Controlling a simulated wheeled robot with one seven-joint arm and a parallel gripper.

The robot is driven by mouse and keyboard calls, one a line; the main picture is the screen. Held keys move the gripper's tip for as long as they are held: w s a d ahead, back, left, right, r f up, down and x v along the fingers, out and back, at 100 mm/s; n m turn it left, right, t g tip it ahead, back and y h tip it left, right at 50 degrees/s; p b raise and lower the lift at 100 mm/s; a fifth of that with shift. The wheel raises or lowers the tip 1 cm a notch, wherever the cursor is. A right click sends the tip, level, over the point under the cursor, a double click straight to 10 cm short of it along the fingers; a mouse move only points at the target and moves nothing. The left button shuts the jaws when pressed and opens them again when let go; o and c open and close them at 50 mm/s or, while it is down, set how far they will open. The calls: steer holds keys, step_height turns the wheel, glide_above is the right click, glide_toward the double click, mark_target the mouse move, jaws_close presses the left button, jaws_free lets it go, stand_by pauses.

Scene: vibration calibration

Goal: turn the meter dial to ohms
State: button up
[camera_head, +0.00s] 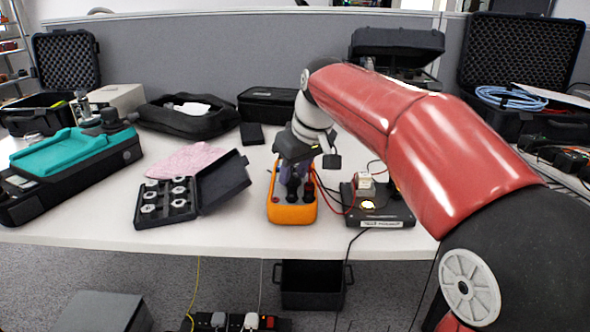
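The meter (293,213) is an orange-cased handheld unit lying on the white table near its front edge, at the middle of the view. My red arm reaches in from the right, and my gripper (297,182) is directly over the meter, pointing down. The gripper and wrist cover the meter's upper part. The dial and its markings cannot be made out. Dark plugs or fingertips show on the meter's lower face; I cannot tell whether the fingers are open, shut or touching the dial.
A black device (390,213) with red and black leads stands right of the meter. An open black case (166,212) with several metal pieces stands to its left, beside a pink cloth (186,160). The table's front edge (200,243) is close. A bin (312,286) is below.

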steer(key=o, duration=1)
steer(key=shift+c, duration=0.2)
steer(key=shift+r, duration=0.1)
steer(key=p+v, duration=0.1)
steer(key=v, duration=0.6)
steer(key=shift+s+r, duration=0.2)
steer(key=shift+r, duration=0.05)
steer(key=shift+d, duration=0.1)
